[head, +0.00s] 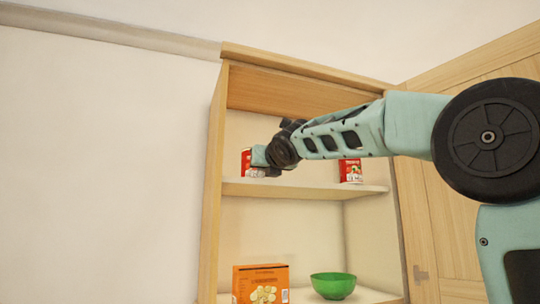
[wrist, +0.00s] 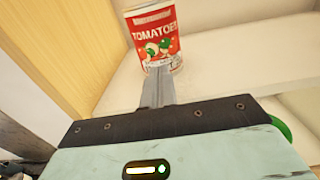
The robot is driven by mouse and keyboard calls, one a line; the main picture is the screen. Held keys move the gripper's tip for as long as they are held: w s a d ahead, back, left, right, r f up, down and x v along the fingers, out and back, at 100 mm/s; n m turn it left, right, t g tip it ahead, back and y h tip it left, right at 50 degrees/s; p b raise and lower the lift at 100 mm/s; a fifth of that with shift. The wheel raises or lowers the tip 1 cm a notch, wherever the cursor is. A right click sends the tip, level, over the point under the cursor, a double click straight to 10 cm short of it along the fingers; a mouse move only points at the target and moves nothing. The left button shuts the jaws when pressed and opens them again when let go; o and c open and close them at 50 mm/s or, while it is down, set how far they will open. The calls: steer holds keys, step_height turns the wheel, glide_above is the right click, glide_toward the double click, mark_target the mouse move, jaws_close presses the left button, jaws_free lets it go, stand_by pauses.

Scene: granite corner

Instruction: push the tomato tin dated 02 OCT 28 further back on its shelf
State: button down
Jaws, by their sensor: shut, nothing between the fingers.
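A red tomato tin (head: 246,158) stands upright at the left end of the upper shelf (head: 300,189), partly hidden by my gripper. In the wrist view the tin (wrist: 155,35) shows its TOMATOES label. A pale strip with print low on its front is too small to read and partly covered by the fingers. A second red tin (head: 350,170) stands at the right of the same shelf; its date cannot be read. My gripper (wrist: 158,72) is shut and empty, its fingertips at the lower front of the left tin. I cannot tell whether they touch it.
The cabinet's left side wall (head: 213,170) is close to the left tin. The shelf between the two tins looks clear. On the lower shelf are an orange box (head: 260,284) and a green bowl (head: 333,285). An open wooden door (head: 440,230) is on the right.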

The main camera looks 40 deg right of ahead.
mark_target(246, 171)
steer(key=shift+p+x, duration=0.3)
steer(key=shift+x, duration=1.2)
steer(key=p+x, duration=0.2)
steer(key=x, duration=0.1)
steer(key=shift+w, duration=0.1)
